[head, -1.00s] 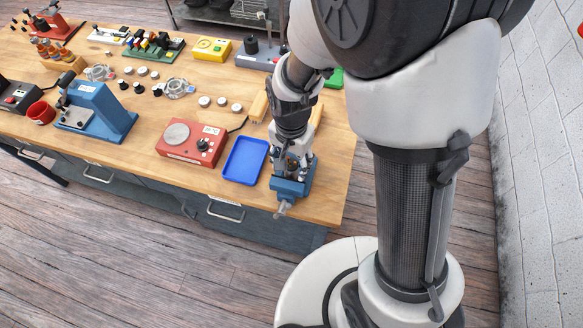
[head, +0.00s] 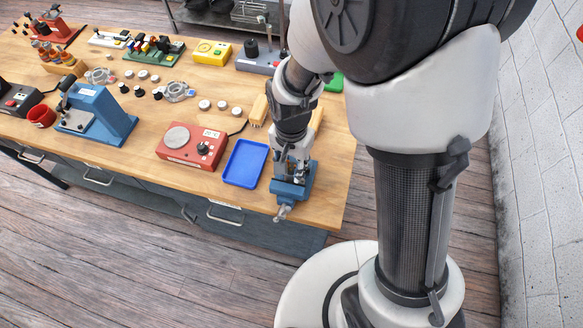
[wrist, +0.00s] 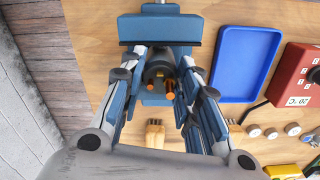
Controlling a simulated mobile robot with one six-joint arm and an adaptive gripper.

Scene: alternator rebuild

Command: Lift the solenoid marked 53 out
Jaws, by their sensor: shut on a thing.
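A blue vise (head: 290,188) stands at the front right corner of the bench; it also shows in the wrist view (wrist: 160,28). A dark round solenoid (wrist: 159,70) with two orange copper-coloured terminals is between my gripper's fingers, at the vise. I cannot read a number on it. My gripper (wrist: 162,66) is shut on the solenoid from above, a finger on each side. In the head view my gripper (head: 291,171) is low over the vise and mostly hides the solenoid. I cannot tell whether the solenoid is clear of the jaws.
An empty blue tray (head: 245,163) lies just left of the vise. A red device with a round plate (head: 190,146) stands further left. Wooden-backed brushes (head: 259,110) lie behind my gripper. A blue press (head: 97,113) and several small parts fill the left of the bench.

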